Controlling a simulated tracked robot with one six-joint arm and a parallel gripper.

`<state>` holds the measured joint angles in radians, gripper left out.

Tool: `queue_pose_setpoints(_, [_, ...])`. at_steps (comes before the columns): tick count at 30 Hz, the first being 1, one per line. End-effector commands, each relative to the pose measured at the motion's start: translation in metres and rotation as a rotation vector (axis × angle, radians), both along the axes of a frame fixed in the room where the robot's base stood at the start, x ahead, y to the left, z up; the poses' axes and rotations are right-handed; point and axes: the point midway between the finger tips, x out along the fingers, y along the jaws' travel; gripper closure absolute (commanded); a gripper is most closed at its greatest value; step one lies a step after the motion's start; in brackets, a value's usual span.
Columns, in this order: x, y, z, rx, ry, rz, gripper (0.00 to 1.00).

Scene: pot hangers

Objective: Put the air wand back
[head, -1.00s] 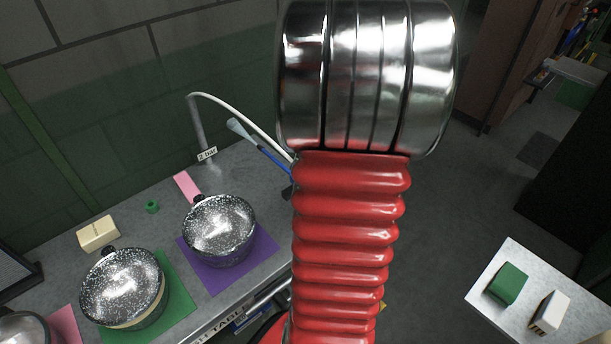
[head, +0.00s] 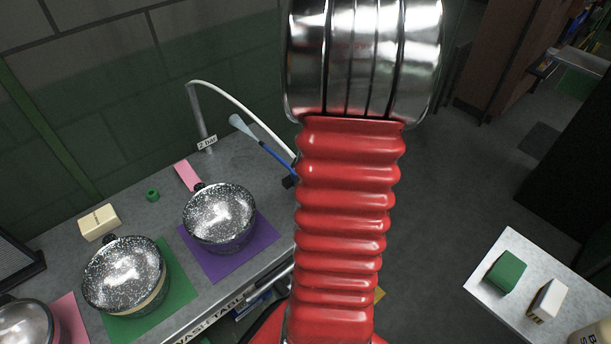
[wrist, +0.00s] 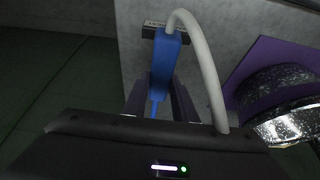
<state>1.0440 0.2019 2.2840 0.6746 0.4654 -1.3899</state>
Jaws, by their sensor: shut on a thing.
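The air wand (head: 277,157) is blue with a pale nozzle pointing up and left in the head view. A white hose (head: 243,103) runs from a grey post to the wand's end. In the wrist view my gripper (wrist: 160,97) is shut on the blue wand (wrist: 164,62), a dark finger on each side. The white hose (wrist: 205,65) loops from the wand's far end back over my gripper. A small dark bracket with a label (wrist: 156,30) lies just beyond the wand; I cannot tell whether they touch. In the head view my red arm hides most of the gripper.
A speckled lidded pot (head: 219,217) stands on a purple mat (head: 262,243) near the wand. Another pot (head: 124,275) stands on a green mat (head: 180,290). The grey post (head: 197,120) bears a "2 bar" label. A side table (head: 485,283) stands right, across open floor.

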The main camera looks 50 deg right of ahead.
Motion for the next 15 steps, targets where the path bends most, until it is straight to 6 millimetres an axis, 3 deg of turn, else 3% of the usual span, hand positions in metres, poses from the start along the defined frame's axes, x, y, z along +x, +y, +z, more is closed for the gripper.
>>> queue_pose_setpoints(15, [0.0003, 0.0, -0.0053, 0.001, 0.0, 0.0, 1.0])
